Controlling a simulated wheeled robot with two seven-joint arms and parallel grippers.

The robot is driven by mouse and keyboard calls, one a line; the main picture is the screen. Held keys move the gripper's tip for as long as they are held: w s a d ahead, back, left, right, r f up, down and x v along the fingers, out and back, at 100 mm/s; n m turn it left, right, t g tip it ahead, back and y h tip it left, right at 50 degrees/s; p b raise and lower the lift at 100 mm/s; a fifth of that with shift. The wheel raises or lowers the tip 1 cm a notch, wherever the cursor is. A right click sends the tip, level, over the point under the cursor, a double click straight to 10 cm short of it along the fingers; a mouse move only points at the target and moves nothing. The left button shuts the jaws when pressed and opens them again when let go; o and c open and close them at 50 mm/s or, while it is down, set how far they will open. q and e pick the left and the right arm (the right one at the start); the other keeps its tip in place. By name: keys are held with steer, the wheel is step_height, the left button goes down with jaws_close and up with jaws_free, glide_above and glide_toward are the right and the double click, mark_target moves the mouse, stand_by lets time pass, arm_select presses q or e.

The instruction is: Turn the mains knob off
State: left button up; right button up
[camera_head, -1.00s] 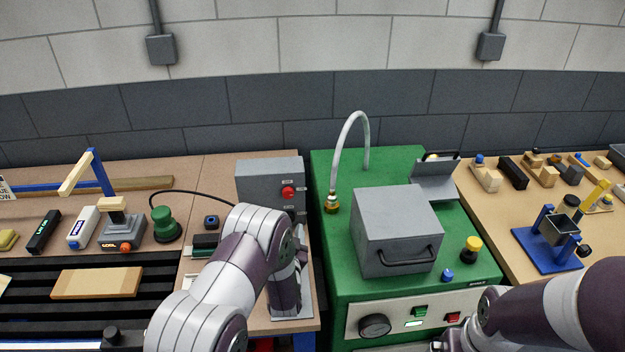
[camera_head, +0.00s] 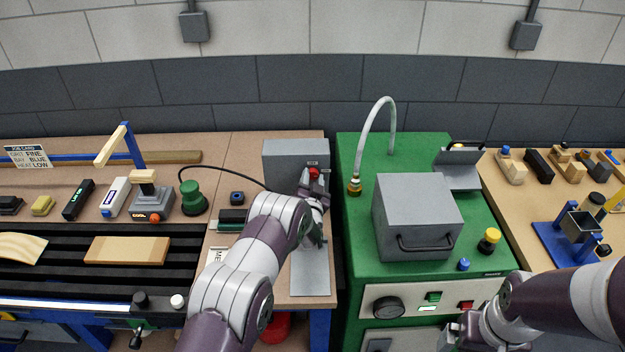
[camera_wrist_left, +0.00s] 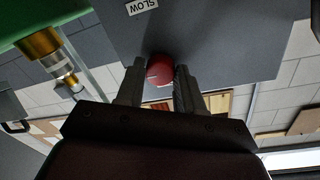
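A round red knob (camera_head: 314,173) sits on the front of the grey control box (camera_head: 283,155) at the back of the left bench. My left gripper (camera_head: 314,182) is right in front of it. In the left wrist view the red knob (camera_wrist_left: 160,70) lies between the two dark fingers (camera_wrist_left: 158,85), which stand apart, one on each side. I cannot tell whether the fingers touch it.
The green machine (camera_head: 363,230) stands just right of the box, with a hose (camera_head: 369,125), grey hood (camera_head: 417,215) and black front dial (camera_head: 388,307). A green knob (camera_head: 193,198) and a dark cable lie left of my left arm.

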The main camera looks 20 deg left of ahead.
arm_select(q)
steer(key=c, duration=0.4)
steer(key=shift+f, duration=0.1)
steer(key=shift+f+n+b, duration=0.1)
steer(key=shift+n+b, duration=0.3)
steer(key=shift+b, duration=0.4)
steer(key=n+b, duration=0.5)
steer(key=b, duration=0.2)
steer(key=n+b, duration=0.5)
steer(key=b, duration=0.2)
steer(key=n+y+b, duration=0.1)
steer(key=n+b, duration=0.4)
steer(key=b, duration=0.3)
steer(key=shift+d+f+n+t, duration=0.1)
steer(key=shift+f+n+t, duration=0.2)
steer(key=shift+n, duration=0.1)
steer(key=shift+r+n+b, duration=0.25)
steer(key=shift+n+b, duration=0.85)
steer(key=shift+b, duration=0.25)
steer(key=o, duration=1)
steer(key=shift+s+r, duration=0.1)
steer(key=shift+r, duration=0.05)
